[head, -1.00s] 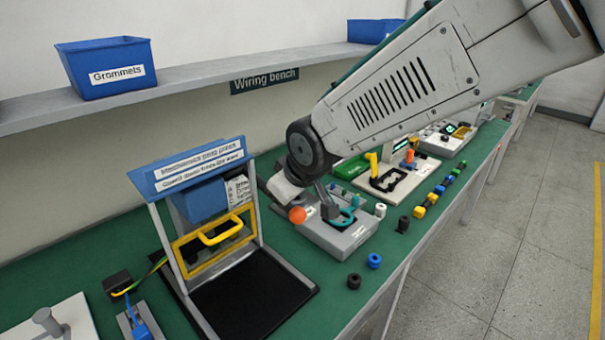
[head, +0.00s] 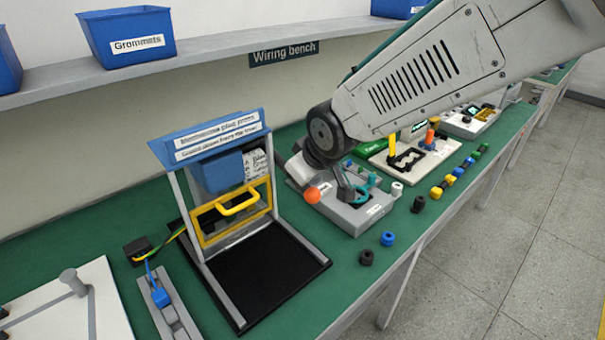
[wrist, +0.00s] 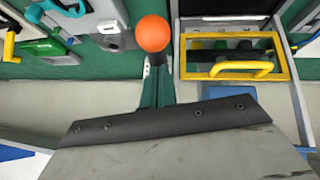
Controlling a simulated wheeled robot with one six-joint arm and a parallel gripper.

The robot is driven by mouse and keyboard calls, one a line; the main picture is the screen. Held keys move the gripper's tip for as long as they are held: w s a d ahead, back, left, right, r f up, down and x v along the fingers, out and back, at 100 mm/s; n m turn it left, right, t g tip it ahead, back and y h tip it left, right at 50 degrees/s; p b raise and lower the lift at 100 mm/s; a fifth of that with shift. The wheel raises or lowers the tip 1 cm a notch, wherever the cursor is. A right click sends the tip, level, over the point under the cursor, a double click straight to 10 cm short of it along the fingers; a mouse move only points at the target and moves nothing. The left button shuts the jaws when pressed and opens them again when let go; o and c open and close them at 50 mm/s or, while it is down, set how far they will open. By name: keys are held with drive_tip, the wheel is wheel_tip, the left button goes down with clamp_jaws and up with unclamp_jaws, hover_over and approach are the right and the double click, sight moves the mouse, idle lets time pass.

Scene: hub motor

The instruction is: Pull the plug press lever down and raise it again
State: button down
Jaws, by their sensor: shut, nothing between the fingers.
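The plug press (head: 212,138) is a grey frame with a blue header sign. A yellow-framed guard (head: 238,207) with a yellow handle is on its front, above a black base plate. The press lever's orange ball knob (head: 313,195) is to the right of the frame, near the guard handle's height. The ball also shows in the wrist view (wrist: 153,33), on a dark shaft. In the head view my arm's end hides most of the gripper.
A grey fixture (head: 352,213) with a teal tool stands right beside the knob. Several small black, blue and yellow parts line the bench's front edge. A cable block (head: 160,297) lies left of the press. A shelf with blue bins (head: 128,38) runs above.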

drive_tip(key=s+d+r, duration=0.5)
drive_tip(key=s+r, duration=0.3)
drive_tip(key=shift+d+r, duration=0.25)
drive_tip(key=shift+s, duration=0.1)
